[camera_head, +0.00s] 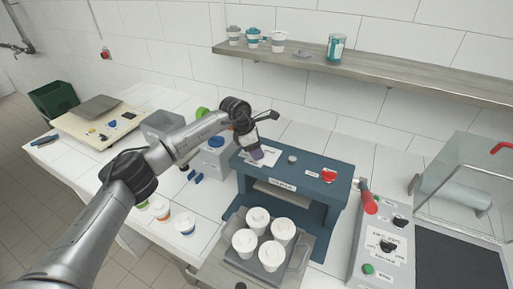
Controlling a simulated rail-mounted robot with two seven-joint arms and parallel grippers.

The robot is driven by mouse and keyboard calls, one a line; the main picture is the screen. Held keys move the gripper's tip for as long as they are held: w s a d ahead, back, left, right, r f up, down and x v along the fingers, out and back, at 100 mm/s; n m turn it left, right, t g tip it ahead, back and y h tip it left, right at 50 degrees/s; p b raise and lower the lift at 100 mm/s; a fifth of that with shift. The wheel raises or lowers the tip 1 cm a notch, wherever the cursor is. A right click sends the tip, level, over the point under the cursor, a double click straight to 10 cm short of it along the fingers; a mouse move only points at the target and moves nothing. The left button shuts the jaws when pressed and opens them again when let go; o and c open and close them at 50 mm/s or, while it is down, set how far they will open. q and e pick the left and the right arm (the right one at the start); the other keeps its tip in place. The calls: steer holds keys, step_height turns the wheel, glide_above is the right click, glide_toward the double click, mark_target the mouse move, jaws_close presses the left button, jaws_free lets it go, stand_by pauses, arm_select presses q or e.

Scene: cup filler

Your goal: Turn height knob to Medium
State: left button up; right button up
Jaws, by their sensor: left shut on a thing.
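The blue cup filler (335,194) stands on the table, with a white label plate (272,157) on the left part of its top. My left gripper (257,153) points down at this plate and is shut on the height knob. The gripper hides the knob, so its pointer and setting cannot be read. A small grey round part (292,159) and a red knob (328,175) sit further right on the top. My right gripper is not in view.
A tray (228,256) with several white lidded cups stands in front of the filler. A control box (366,262) with a red-handled lever (369,202) is to the right. More cups (184,223) stand at left. A shelf (400,78) runs above.

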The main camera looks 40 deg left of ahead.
arm_select(q)
steer(key=shift+m, duration=0.3)
stand_by(0.4)
steer(key=o, duration=0.9)
steer(key=shift+o, duration=0.2)
steer(key=v, duration=1.4)
steer(key=shift+w, duration=0.2)
steer(key=shift+f, duration=0.1)
